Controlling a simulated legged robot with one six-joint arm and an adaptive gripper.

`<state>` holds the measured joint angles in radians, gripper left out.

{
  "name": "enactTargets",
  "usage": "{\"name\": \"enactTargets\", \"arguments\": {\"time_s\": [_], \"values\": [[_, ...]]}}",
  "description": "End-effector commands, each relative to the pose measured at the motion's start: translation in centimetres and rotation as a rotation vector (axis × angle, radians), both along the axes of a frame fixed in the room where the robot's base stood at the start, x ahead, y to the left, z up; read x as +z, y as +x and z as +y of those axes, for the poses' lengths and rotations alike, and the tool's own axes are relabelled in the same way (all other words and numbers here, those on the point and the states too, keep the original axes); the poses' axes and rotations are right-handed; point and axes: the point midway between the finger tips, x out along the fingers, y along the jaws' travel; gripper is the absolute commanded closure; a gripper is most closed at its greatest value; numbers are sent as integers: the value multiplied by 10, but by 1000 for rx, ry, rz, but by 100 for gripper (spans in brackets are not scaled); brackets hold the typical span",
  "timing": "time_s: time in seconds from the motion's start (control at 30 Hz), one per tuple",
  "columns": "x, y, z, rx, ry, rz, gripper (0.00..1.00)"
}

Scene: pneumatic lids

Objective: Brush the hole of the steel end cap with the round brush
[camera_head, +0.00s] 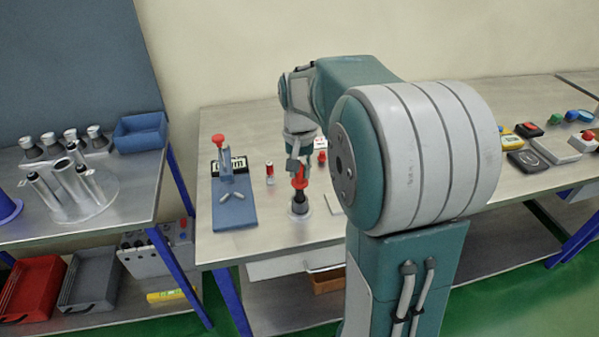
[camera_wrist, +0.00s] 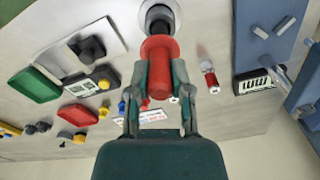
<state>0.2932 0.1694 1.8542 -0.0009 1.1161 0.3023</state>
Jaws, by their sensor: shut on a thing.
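The steel end cap (camera_head: 300,214) stands on the bench top below my gripper. It also shows at the top edge of the wrist view (camera_wrist: 145,9). My gripper (camera_head: 298,168) is shut on the red handle of the round brush (camera_head: 299,182). In the wrist view the fingers (camera_wrist: 159,82) sit on both sides of the red handle (camera_wrist: 160,60). The brush points down and its dark lower part is over the cap's opening. I cannot tell how deep it is in the hole, as the handle's flange and the picture edge hide part of it.
A blue fixture plate (camera_head: 234,212) with a red-knobbed clamp (camera_head: 218,138) stands to the left. A small red-and-white bottle (camera_head: 269,173) is close by. Several small parts lie on the bench to the right, partly behind my arm. Bare bench shows in front of the cap.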

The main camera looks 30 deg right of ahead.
Motion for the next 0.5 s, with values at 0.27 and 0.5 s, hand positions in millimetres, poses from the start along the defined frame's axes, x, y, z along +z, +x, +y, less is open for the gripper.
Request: {"name": "enactTargets", "arguments": {"time_s": [0.27,0.5], "values": [[-11,0,0,0,0,2,100],[-20,0,0,0,0,0,100]]}}
